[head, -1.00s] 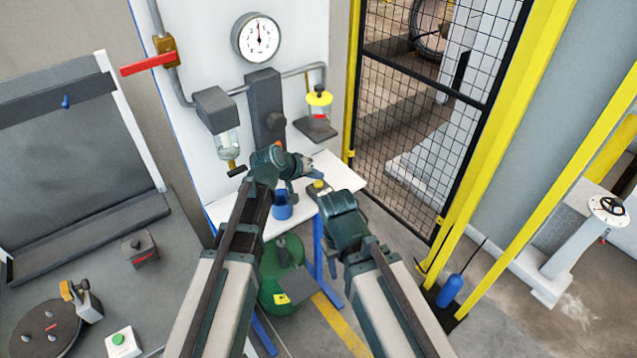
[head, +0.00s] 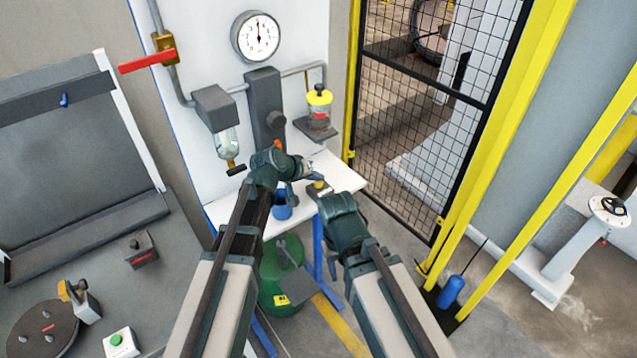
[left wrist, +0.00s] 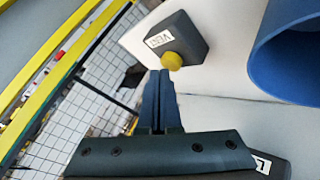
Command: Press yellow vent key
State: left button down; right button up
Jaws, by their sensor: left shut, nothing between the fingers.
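The yellow vent key (left wrist: 172,61) is a round button on a dark grey block (left wrist: 184,38) labelled VENT. In the head view the yellow key (head: 319,184) shows small on the white bench, just beside my left gripper (head: 313,175). In the left wrist view my left gripper (left wrist: 166,74) is shut and empty, its tips right at the key's edge. I cannot tell whether they touch it. My right gripper (head: 341,222) is below the block in the head view, its fingers hidden.
A blue cup (head: 282,207) stands on the white bench (head: 345,178) close to my left gripper; it looms at right in the left wrist view (left wrist: 275,60). A gauge (head: 257,38), a grey column and a yellow-capped jar (head: 319,112) are behind. A mesh gate (head: 420,120) stands right.

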aim_at(316, 185)
pick_arm(q)
jog(key=shift+f+b, duration=0.45)
dwell(0.3)
jog(key=shift+r, duration=0.1)
dwell(0.3)
jog(key=shift+r+p, duration=0.85)
jog(key=shift+p, duration=0.1)
notch_tip(316, 185, up, 5)
jog(key=p, duration=0.5)
dwell(0.5)
